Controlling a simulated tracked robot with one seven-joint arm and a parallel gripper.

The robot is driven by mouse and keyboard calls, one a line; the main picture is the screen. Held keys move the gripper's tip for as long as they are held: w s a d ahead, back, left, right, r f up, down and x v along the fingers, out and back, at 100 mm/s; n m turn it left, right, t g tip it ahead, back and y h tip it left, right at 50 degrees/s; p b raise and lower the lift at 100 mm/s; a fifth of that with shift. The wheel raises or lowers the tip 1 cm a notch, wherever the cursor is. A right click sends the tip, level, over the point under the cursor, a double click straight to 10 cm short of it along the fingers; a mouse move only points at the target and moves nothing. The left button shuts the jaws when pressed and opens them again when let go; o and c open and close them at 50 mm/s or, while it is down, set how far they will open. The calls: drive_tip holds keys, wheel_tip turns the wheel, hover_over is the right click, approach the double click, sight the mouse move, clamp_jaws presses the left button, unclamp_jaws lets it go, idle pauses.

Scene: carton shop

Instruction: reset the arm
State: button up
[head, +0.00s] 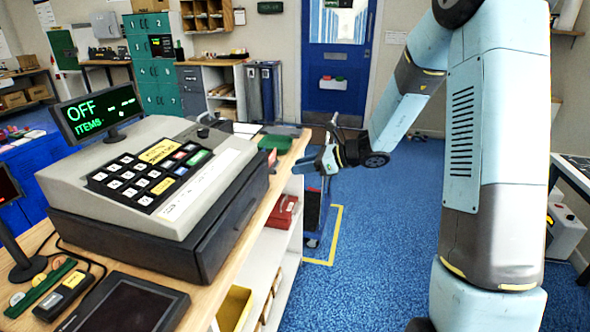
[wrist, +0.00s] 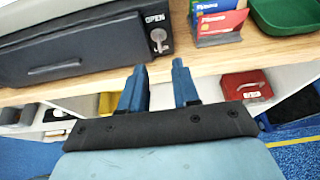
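My gripper (wrist: 159,88) shows in the wrist view with its two blue fingers apart and nothing between them. It faces the front edge of the wooden counter (wrist: 210,62). In the head view my gripper (head: 322,162) is at the end of my light blue arm, just right of the counter's edge, over the blue floor. The arm reaches out from the right side of the picture and bends down toward the counter.
A cash register (head: 150,180) stands on the counter; its drawer lock, marked OPEN, holds a key (wrist: 158,38). A card holder (wrist: 218,38) and green tray (wrist: 285,14) are near the gripper. A red box (wrist: 246,86) sits on a shelf below. Floor (head: 385,230) right of the counter is clear.

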drive_tip(key=shift+d, duration=0.25)
drive_tip(key=shift+r, duration=0.1)
drive_tip(key=s+d+r+n+g+h, duration=0.1)
drive_tip(key=s+r+n+h, duration=0.2)
drive_tip(key=s+r+n, duration=0.4)
drive_tip(key=s+d+r+n+g+h, duration=0.1)
drive_tip(key=s+d+r+n+h, duration=0.15)
drive_tip(key=s+n, duration=0.45)
drive_tip(key=s+d+r+n+t+h, duration=0.1)
drive_tip(key=s+d+r+n+h, duration=0.2)
drive_tip(key=s+d, duration=0.3)
drive_tip(key=s+d+r+n+t+h, duration=0.2)
drive_tip(key=s+d+r+n+h, duration=0.2)
drive_tip(key=s, duration=0.8)
drive_tip(key=shift+s+d+n, duration=0.2)
drive_tip(key=shift+d+n, duration=0.2)
drive_tip(key=shift+d, duration=0.75)
drive_tip(key=shift+h, duration=0.25)
